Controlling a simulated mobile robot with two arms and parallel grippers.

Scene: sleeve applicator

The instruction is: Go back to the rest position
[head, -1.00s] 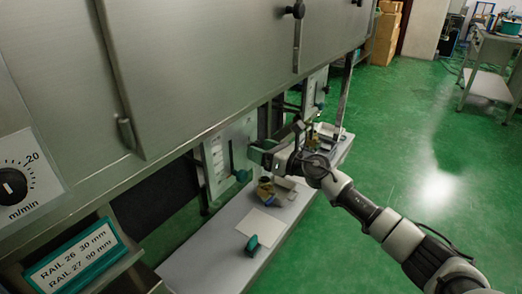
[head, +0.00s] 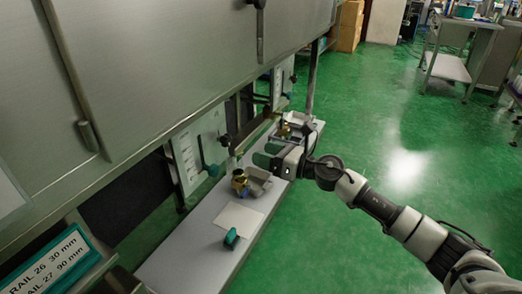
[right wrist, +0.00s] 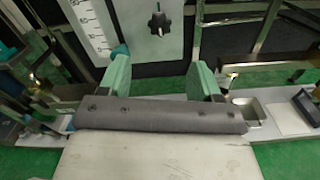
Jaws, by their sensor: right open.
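My right gripper (head: 266,155) is in the middle of the head view, in front of the machine and above the long grey shelf (head: 190,258). In the right wrist view, its two green fingers (right wrist: 160,82) stand wide apart with nothing between them. Beyond the fingers is a white scale panel (right wrist: 125,25) with a black star knob (right wrist: 159,24). The gripper is apart from the panel. My left gripper is not in view.
The large steel machine housing (head: 170,65) fills the left. On the shelf are a brass part (head: 239,180), a grey tray (head: 258,180), a white sheet (head: 239,218) and a teal block (head: 231,238). Green floor (head: 375,130) is open at the right.

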